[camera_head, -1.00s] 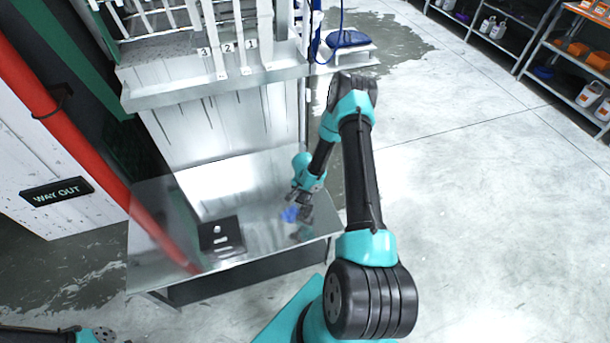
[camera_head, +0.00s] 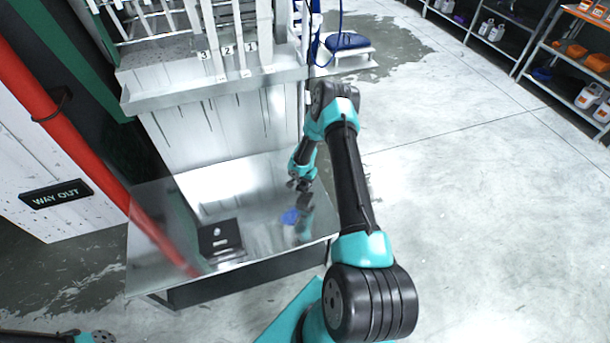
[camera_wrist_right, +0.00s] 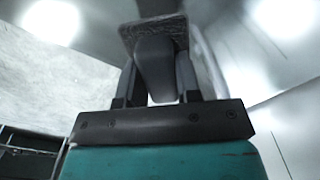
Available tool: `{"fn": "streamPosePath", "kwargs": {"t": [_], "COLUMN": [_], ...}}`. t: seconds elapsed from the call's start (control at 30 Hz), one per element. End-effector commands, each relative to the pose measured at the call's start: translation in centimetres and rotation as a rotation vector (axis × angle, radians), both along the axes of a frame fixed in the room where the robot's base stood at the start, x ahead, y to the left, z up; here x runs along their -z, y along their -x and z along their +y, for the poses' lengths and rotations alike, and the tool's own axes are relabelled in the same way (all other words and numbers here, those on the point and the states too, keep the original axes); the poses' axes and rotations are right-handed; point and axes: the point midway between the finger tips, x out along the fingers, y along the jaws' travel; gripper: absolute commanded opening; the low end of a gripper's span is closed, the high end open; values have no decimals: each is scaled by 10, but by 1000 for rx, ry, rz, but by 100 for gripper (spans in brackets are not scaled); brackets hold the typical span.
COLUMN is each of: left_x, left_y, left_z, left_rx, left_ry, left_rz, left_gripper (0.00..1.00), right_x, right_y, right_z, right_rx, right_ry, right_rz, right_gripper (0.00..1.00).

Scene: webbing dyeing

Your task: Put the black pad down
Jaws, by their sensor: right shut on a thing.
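My right gripper (camera_wrist_right: 154,90) is shut on the grey-black grip of the black pad (camera_wrist_right: 152,33). In the right wrist view, the pad's flat, rough, dark plate lies beyond the fingertips. In the head view my right gripper (camera_head: 299,184) is over the right part of the shiny metal table (camera_head: 255,190), with its dark reflection below. The pad is too small to make out there. Only part of my left arm shows at the bottom left corner; its gripper is out of view.
A blue patch (camera_head: 290,217) shows on the table below the gripper. A dark flat tray-like object (camera_head: 220,240) with a pale mark lies at the table's front left. A red pipe (camera_head: 60,120) runs down at the left.

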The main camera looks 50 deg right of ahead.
Motion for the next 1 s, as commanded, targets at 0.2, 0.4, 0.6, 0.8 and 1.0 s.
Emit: {"fn": "streamPosePath", "kwargs": {"t": [0.2, 0.4, 0.6, 0.8, 1.0], "left_x": [0, 0, 0, 0, 0], "left_y": [0, 0, 0, 0, 0], "left_z": [0, 0, 0, 0, 0], "left_rx": [0, 0, 0, 0, 0], "left_ry": [0, 0, 0, 0, 0], "left_rz": [0, 0, 0, 0, 0], "left_gripper": [43, 43, 43, 43, 43], "right_x": [2, 4, 6, 7, 7], "right_y": [-14, -29, -42, -46, -46], "right_z": [-14, -32, -47, -52, -52], "right_rx": [1, 2, 1, 0, 0], "right_ry": [0, 2, 1, -1, -1], "right_rz": [-2, -2, -1, 0, 0], "right_gripper": [6, 6, 6, 6, 6]}}
